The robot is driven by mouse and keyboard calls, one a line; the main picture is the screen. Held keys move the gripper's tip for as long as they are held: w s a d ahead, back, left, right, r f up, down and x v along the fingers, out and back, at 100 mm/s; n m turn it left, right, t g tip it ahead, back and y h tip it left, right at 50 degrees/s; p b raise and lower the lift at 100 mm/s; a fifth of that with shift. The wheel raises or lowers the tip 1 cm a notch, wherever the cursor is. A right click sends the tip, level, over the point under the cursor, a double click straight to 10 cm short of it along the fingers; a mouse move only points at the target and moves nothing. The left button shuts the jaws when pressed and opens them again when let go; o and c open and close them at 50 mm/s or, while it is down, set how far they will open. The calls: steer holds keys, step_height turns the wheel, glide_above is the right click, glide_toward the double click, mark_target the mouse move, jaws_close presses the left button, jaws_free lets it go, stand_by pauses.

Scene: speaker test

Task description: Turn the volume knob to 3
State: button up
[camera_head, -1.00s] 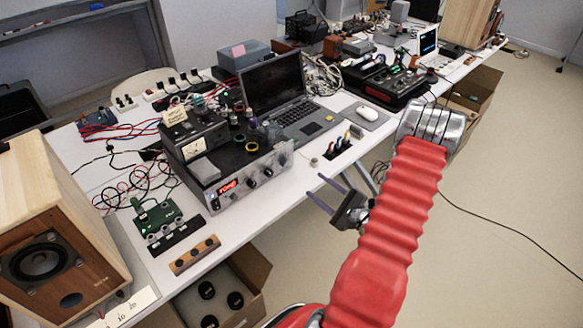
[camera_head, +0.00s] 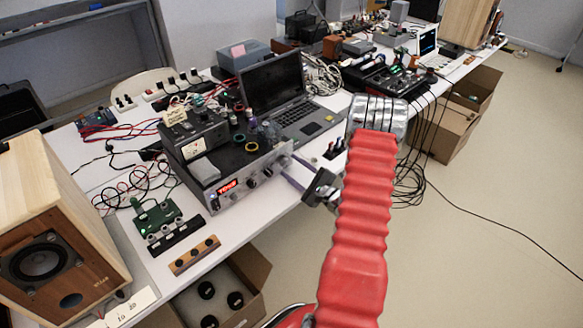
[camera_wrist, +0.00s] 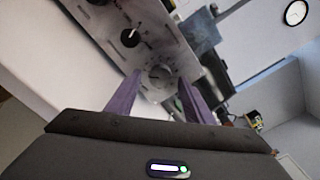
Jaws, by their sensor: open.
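The silver amplifier (camera_head: 225,199) with a red lit display stands at the table's front edge in the head view, with a row of knobs on its front. My gripper (camera_head: 284,167) is open in front of the right end of that panel. In the wrist view, a round silver knob (camera_wrist: 158,77) lies between the two purple fingertips of my gripper (camera_wrist: 160,80); I cannot tell whether they touch it. A black knob (camera_wrist: 130,38) with a white pointer line is up and left of it. The panel's numbers are too small to read, so I cannot confirm which knob is the volume knob.
A laptop (camera_head: 272,85) stands behind the amplifier. A black unit (camera_head: 196,135) and coloured rings sit on top of it. A wooden speaker (camera_head: 40,258) is at the left, with a green circuit board (camera_head: 158,217) nearby. Open floor lies to the right.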

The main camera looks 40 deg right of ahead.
steer(key=shift+w, duration=0.55)
steer(key=shift+c, duration=0.6)
steer(key=c, duration=0.9)
